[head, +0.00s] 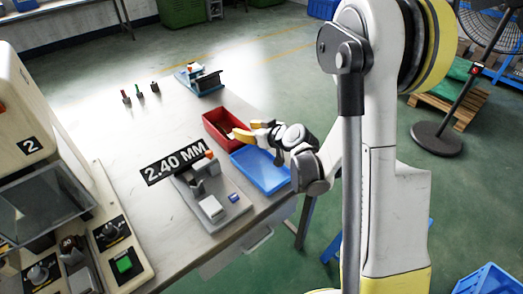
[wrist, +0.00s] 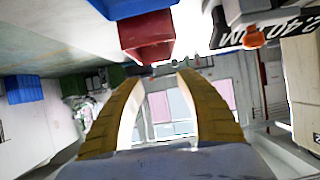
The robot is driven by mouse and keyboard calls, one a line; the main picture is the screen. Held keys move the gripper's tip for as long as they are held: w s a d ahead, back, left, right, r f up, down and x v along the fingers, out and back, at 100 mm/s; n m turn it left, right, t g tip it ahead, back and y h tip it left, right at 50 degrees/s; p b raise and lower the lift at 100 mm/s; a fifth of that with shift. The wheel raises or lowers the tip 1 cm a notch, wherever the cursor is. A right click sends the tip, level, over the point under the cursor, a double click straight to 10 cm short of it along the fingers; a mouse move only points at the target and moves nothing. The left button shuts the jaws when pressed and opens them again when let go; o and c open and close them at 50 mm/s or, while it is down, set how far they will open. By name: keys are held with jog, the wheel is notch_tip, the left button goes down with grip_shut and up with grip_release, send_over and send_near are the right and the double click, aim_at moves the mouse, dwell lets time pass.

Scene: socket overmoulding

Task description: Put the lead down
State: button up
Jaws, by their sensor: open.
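My gripper (head: 246,131) reaches over the red bin (head: 212,117) and the near blue tray (head: 284,181) at the right edge of the table. In the wrist view its two yellow fingers (wrist: 157,80) stand apart with nothing between them. The red bin (wrist: 148,42) shows ahead of the fingertips, apart from them, with the blue tray (wrist: 130,6) above it in that picture. I cannot make out a lead in either view; the gripper and bin walls hide part of the bin and tray.
A grey gauge fixture (head: 228,212) with a "2.40 MM" label (head: 175,162) stands left of the tray. A machine (head: 105,235) with a green button fills the left. Small coloured tools (head: 140,91) and a blue-grey holder (head: 207,84) stand farther back. The middle table is clear.

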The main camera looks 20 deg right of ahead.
jog(key=s+a+r+g, duration=0.2)
jog(key=s+a+r, duration=0.2)
jog(key=s+r, duration=0.3)
jog(key=s+r+m+g+h, duration=0.1)
jog(key=s+r+h, duration=0.1)
jog(key=s, duration=0.9)
jog(key=s+d+r+m+g+h, duration=0.1)
jog(key=s+r+m+g+h, duration=0.1)
jog(key=s, duration=0.9)
jog(key=shift+s, duration=0.15)
